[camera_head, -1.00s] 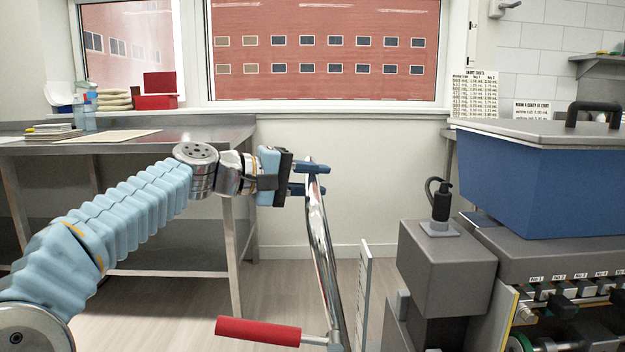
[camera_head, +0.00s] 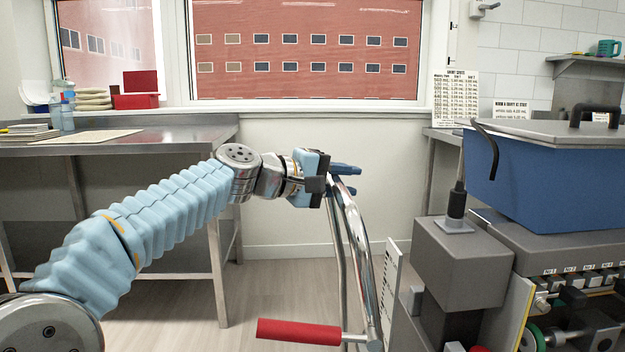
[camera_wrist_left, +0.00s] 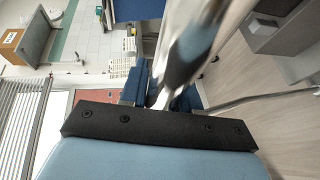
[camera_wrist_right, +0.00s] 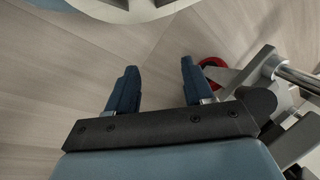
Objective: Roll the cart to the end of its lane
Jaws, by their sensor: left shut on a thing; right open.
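The cart shows as a chrome push handle (camera_head: 362,255) right of centre in the head view; its body is mostly out of frame. A red grip (camera_head: 298,332) sticks out to the left near the handle's lower end. My left gripper (camera_head: 345,180) is shut on the upper end of the handle. The handle also runs between its fingers in the left wrist view (camera_wrist_left: 190,60). My right gripper (camera_wrist_right: 158,75) is outside the head view; in the right wrist view it is open and empty above the floor. The lane's end cannot be made out.
The grey depositor (camera_head: 460,265) with a blue lidded hopper (camera_head: 550,185) stands close on the right. A white upright plate (camera_head: 392,290) is between it and the handle. A steel table (camera_head: 150,140) stands at the left. Bare floor (camera_head: 270,285) lies between.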

